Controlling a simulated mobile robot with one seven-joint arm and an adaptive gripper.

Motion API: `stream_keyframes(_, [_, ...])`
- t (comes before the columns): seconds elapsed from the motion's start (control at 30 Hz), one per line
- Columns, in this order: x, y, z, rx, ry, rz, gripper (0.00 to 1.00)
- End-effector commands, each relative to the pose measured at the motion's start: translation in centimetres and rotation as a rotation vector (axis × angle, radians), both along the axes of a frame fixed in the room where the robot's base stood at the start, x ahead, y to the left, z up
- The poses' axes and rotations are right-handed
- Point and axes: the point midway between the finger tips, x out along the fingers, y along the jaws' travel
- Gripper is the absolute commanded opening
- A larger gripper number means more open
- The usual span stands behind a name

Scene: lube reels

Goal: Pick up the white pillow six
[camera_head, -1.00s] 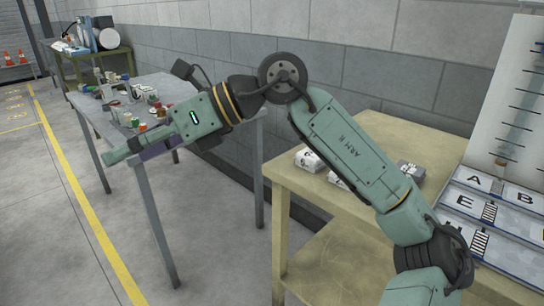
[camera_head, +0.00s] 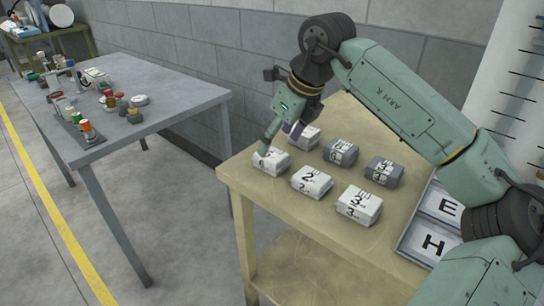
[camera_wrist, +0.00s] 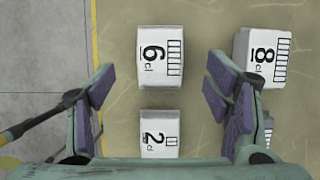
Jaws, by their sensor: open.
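The white pillow six (camera_head: 271,161) is a small white block near the left corner of the tan table. In the wrist view the white pillow six (camera_wrist: 160,55) shows its "6 cl" print and lies ahead of the fingers, between their lines. My gripper (camera_head: 278,141) is above it in the head view, pointing down. In the wrist view my gripper (camera_wrist: 164,92) has its purple-padded fingers spread wide with nothing between them at the tips. I cannot tell the exact height above the pillow.
White pillow two (camera_head: 312,182) and white pillow three (camera_head: 359,204) lie nearby. White pillow eight (camera_wrist: 262,58) is right of six in the wrist view. Two grey pillows (camera_head: 341,151) (camera_head: 384,171) lie further right. A lettered tray (camera_head: 408,243) is at the table's right.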

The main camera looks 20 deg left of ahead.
Motion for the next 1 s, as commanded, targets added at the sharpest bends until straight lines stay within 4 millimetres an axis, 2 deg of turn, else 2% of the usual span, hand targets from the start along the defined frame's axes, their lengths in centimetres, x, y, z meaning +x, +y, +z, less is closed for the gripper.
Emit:
stream_keyframes(0.17, [0.2, 0.9, -1.4, 0.002, 0.002, 0.003, 0.72])
stream_keyframes(0.4, [0.8, 2.3, -4.5, 0.003, 0.001, 0.003, 0.72])
stream_keyframes(0.7, [0.9, 2.5, -5.2, 0.003, -0.001, 0.002, 0.72])
stream_keyframes(1.0, [0.9, 2.5, -5.1, 0.002, -0.001, 0.002, 0.52])
